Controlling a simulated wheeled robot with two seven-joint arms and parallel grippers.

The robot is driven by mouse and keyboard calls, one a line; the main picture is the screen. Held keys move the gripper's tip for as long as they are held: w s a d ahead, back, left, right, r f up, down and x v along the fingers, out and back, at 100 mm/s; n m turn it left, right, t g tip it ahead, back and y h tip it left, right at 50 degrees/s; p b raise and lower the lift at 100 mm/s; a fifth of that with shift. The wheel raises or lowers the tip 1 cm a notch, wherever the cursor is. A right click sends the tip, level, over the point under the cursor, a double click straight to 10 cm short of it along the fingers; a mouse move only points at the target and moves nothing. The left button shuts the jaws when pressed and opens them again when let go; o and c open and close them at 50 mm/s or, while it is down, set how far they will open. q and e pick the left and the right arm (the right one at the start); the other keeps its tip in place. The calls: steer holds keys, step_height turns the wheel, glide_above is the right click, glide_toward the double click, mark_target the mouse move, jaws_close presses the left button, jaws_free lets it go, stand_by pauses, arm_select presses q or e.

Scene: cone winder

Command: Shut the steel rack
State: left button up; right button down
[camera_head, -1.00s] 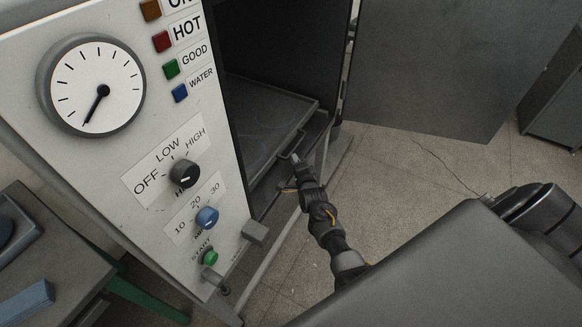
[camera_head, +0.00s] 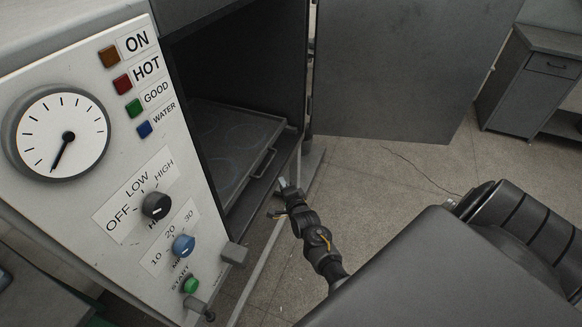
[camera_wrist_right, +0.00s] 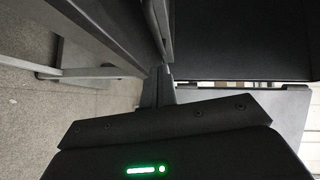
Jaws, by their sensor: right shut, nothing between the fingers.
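The steel rack (camera_head: 228,137) is a flat dark tray inside the open chamber of the white-fronted machine, low down. Its bar handle (camera_head: 266,163) runs along its front edge, near the chamber mouth. My right gripper (camera_head: 283,184) is shut and empty, just outside the mouth and close to the handle; whether it touches it I cannot tell. In the right wrist view the shut fingers (camera_wrist_right: 158,86) point at dark metal edges and a bar at the chamber front. My left gripper is not in view.
The control panel with dial (camera_head: 62,134) and knobs stands left of the opening. A large dark door (camera_head: 395,65) hangs open on the right. A grey cabinet (camera_head: 535,85) stands at the far right. Bare floor (camera_head: 375,165) lies between.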

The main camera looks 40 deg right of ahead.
steer(key=f+v, duration=0.1)
steer(key=v, duration=0.6)
steer(key=shift+a+r+b, duration=0.3)
steer(key=shift+r+b, duration=0.05)
steer(key=shift+b, duration=0.05)
